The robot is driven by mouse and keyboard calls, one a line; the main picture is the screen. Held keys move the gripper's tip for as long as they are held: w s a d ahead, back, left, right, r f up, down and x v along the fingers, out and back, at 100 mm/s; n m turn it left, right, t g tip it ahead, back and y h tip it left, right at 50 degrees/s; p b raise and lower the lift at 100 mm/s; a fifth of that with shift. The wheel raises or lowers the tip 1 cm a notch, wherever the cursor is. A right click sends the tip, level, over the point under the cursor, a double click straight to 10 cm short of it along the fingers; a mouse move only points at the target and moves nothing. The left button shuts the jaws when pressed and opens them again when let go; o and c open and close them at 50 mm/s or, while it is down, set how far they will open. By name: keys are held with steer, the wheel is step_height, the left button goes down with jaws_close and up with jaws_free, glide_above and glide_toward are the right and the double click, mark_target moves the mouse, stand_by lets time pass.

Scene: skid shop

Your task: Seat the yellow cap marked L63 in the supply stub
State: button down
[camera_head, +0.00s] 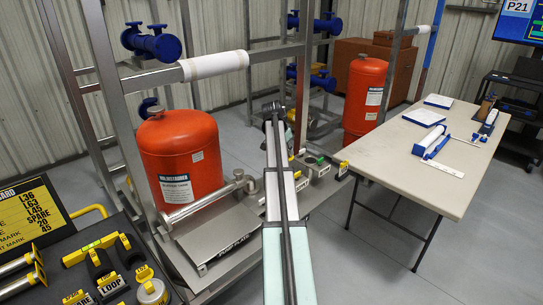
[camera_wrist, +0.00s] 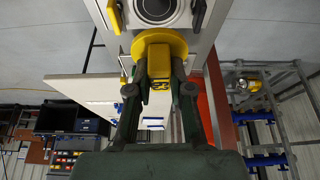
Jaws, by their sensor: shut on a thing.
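My gripper (camera_wrist: 158,66) is shut on a yellow cap (camera_wrist: 160,40), with a dark finger on each side of its yellow grip block. The black marking on the block is too small to read. The cap's round disc points away from my palm, towards a pale round fitting with a dark centre (camera_wrist: 157,9) at the top edge of the wrist view. I cannot tell whether this fitting is the supply stub, or whether disc and fitting touch. In the head view my gripper (camera_head: 274,110) is a dark shape at the far end of my arm; the cap is not clear there.
A metal skid frame (camera_head: 112,95) with red tanks (camera_head: 183,160) stands around and left of my arm. Fittings with tags (camera_head: 312,160) line its rail. A beige table (camera_head: 400,150) is at right. A dark tray (camera_head: 75,250) with yellow-tagged parts is at lower left.

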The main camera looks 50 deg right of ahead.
steer(key=shift+s+d+f, duration=0.15)
steer(key=shift+s+d, duration=0.05)
steer(key=shift+d, duration=0.15)
steer(key=shift+f+b, duration=0.95)
steer(key=shift+f, duration=1.15)
steer(key=shift+f, duration=0.2)
steer(key=shift+f, duration=0.35)
steer(key=shift+f+b, duration=0.85)
steer(key=shift+f, duration=0.75)
stand_by(0.5)
steer(key=c, duration=1)
jaws_free()
steer(key=shift+a, duration=0.1)
steer(key=shift+c, duration=0.6)
